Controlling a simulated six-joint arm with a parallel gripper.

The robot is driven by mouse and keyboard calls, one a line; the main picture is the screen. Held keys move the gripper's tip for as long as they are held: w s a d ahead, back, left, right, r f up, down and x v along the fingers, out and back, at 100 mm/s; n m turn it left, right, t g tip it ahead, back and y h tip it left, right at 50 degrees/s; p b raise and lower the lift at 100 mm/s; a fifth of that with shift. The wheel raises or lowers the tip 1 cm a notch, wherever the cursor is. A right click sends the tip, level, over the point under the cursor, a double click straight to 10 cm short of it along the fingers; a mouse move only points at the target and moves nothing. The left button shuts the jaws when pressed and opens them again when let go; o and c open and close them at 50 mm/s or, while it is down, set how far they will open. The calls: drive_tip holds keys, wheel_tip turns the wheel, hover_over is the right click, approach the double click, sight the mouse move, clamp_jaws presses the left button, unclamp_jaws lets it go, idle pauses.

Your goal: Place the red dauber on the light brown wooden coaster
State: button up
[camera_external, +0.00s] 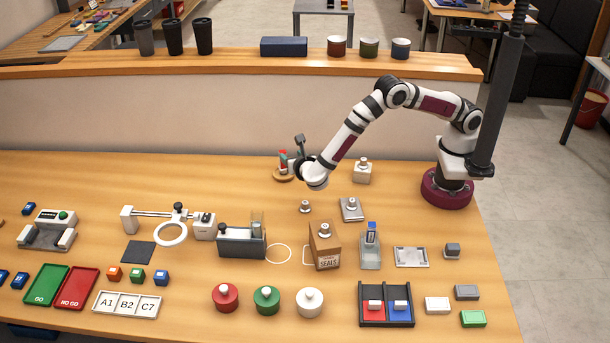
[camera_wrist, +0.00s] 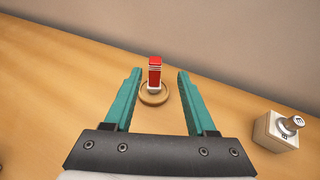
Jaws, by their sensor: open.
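The red dauber (camera_wrist: 155,70), a red block with a pale lower end, stands upright on the round light brown wooden coaster (camera_wrist: 154,99) in the wrist view. In the external view the dauber (camera_external: 282,156) and the coaster (camera_external: 279,178) are at the back of the table, just left of my gripper (camera_external: 290,163). My gripper (camera_wrist: 159,74) is open, with one teal finger on each side of the dauber and a visible gap to both. The dauber's lower end is small in view, and part of the coaster is hidden in the external view.
A wooden block with a metal-knobbed stamp (camera_wrist: 279,130) stands to the right; it also shows in the external view (camera_external: 362,173). A low wall (camera_external: 150,110) runs behind the table. Several fixtures, pots and trays fill the front. The table left of the coaster is clear.

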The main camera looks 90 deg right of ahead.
drive_tip(key=s+d+r+m+g+y, duration=0.2)
drive_tip(key=s+d+r+m+g, duration=0.1)
drive_tip(key=s+r+m, duration=0.4)
drive_tip(key=s+d+r+m+g+y, duration=0.25)
drive_tip(key=s+d+m, duration=0.2)
drive_tip(key=s, duration=0.35)
drive_tip(key=s+a+r+m+y, duration=0.1)
drive_tip(key=s+a+m+y, duration=0.3)
drive_tip(key=s+m, duration=0.4)
drive_tip(key=s+a+m+y, duration=0.5)
drive_tip(key=s+m, duration=0.3)
drive_tip(key=s, duration=0.6)
drive_tip(key=shift+a+r+y, duration=0.3)
drive_tip(key=shift+r+y, duration=0.05)
drive_tip(key=shift+y, duration=0.2)
